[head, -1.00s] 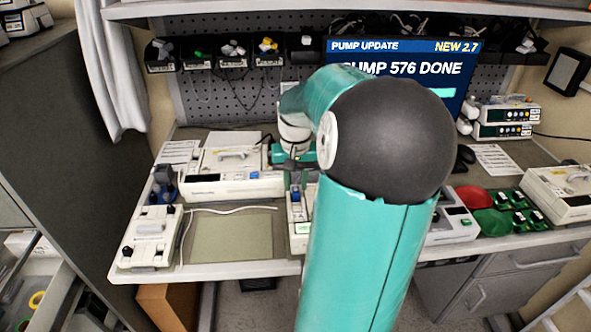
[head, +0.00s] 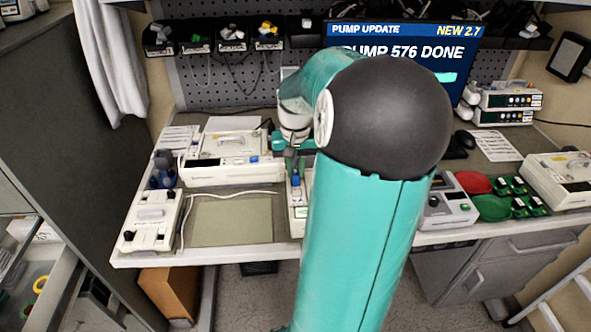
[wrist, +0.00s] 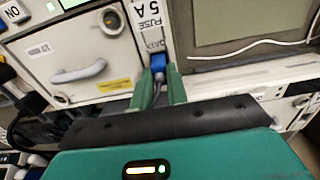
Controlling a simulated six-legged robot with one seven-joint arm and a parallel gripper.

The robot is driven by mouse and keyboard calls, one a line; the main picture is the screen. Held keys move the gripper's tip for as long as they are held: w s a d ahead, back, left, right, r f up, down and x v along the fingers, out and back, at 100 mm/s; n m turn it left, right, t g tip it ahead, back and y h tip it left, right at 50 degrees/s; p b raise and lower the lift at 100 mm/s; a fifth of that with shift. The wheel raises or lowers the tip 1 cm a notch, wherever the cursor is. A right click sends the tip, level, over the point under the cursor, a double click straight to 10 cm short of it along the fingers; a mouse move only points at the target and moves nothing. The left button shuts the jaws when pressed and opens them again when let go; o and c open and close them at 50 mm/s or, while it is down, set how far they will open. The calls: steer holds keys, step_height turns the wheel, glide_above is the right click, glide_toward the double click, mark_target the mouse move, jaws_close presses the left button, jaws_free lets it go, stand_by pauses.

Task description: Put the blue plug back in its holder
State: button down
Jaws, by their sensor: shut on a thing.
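The blue plug (wrist: 158,61) sits between my fingertips in the wrist view, with a grey cable trailing back between the fingers. My gripper (wrist: 157,84) is shut on it. The plug is at the end of a narrow white unit (wrist: 150,22) labelled "DATA" and "FUSE 5 A"; I cannot tell whether it is seated in it. In the head view the blue plug (head: 296,180) shows over this unit (head: 299,213), just in front of my gripper (head: 292,164). My arm hides the unit's right side. No holder can be made out for certain.
A white pump (head: 232,172) lies left of the gripper, behind a beige mat (head: 232,222) with a white cable. A white strip unit (head: 150,222) and dark blue items (head: 163,172) are at far left. A monitor (head: 455,65) stands behind.

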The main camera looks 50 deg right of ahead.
steer(key=shift+r, duration=2.55)
